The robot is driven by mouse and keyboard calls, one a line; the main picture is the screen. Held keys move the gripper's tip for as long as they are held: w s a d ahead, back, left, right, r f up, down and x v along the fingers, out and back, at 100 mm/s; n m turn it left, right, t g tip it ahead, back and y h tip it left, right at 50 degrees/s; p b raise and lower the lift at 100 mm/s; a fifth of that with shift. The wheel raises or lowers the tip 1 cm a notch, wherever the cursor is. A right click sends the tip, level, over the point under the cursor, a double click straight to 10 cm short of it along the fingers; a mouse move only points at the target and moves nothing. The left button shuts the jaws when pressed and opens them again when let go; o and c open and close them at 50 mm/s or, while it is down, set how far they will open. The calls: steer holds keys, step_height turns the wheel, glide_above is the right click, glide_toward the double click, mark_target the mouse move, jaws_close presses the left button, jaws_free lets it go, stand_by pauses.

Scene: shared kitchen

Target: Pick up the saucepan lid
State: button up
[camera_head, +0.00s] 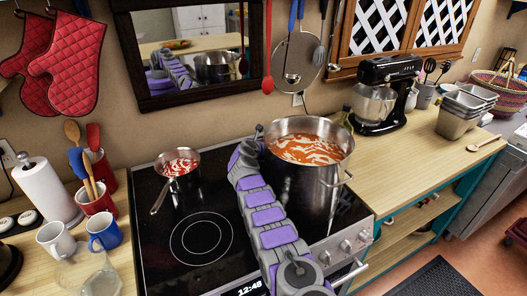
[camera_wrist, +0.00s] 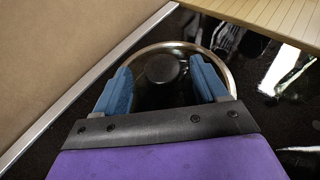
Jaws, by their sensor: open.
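The saucepan lid (camera_wrist: 170,46) shows in the wrist view as a round, dark lid with a shiny metal rim and a black knob (camera_wrist: 162,69) at its middle. It lies on the black stove top. My gripper (camera_wrist: 160,66) is open, its two blue fingers spread on either side of the knob as seen from the wrist. I cannot tell how far above the lid they are. In the head view my arm reaches past the left side of the big pot, and I do not see the lid there.
A large steel pot (camera_head: 313,190) of red-orange food stands right beside my arm. A small saucepan (camera_head: 180,180) with red and white contents sits at the back left of the stove (camera_head: 150,250). The wall (camera_wrist: 60,60) is close on the left in the wrist view.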

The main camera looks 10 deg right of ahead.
steer(key=shift+c, duration=0.4)
jaws_close()
